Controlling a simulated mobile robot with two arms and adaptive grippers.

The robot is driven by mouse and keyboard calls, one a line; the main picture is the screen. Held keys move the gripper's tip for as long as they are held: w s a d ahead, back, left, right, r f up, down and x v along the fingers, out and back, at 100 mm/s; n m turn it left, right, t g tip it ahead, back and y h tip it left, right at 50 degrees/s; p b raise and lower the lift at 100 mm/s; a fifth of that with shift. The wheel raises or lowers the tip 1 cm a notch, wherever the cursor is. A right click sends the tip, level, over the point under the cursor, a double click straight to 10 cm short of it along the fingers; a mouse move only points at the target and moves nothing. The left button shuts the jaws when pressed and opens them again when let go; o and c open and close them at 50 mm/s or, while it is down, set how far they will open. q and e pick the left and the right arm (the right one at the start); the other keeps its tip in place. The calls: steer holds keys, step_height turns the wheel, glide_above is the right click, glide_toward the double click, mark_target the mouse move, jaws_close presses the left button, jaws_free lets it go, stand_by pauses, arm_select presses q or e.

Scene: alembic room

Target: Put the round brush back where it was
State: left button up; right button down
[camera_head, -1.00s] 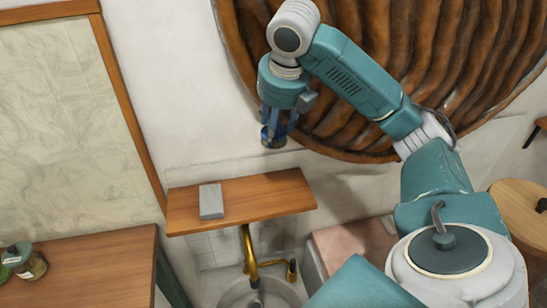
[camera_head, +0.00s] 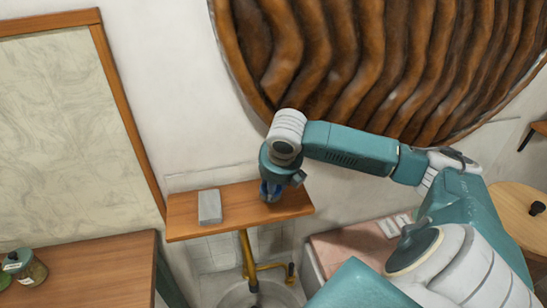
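My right gripper (camera_head: 270,191) points down at the right part of the wooden wall shelf (camera_head: 239,210), with its blue fingers close over the board. The gripper's body and wrist hide most of what is between the fingers. I cannot make out the round brush clearly now, nor whether the fingers are open or shut. My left gripper is not in view.
A grey block (camera_head: 209,207) lies on the shelf, left of my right gripper. Below are a brass tap (camera_head: 247,258) and a round basin (camera_head: 240,297). A large ribbed brown disc (camera_head: 380,60) hangs above. Jars (camera_head: 25,267) stand on the left table (camera_head: 90,270).

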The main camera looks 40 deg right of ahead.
steer(key=shift+f, duration=0.95)
steer(key=c, duration=0.9)
jaws_free()
steer(key=b+v, duration=0.1)
steer(key=v, duration=1.1)
steer(key=shift+a+f, duration=0.1)
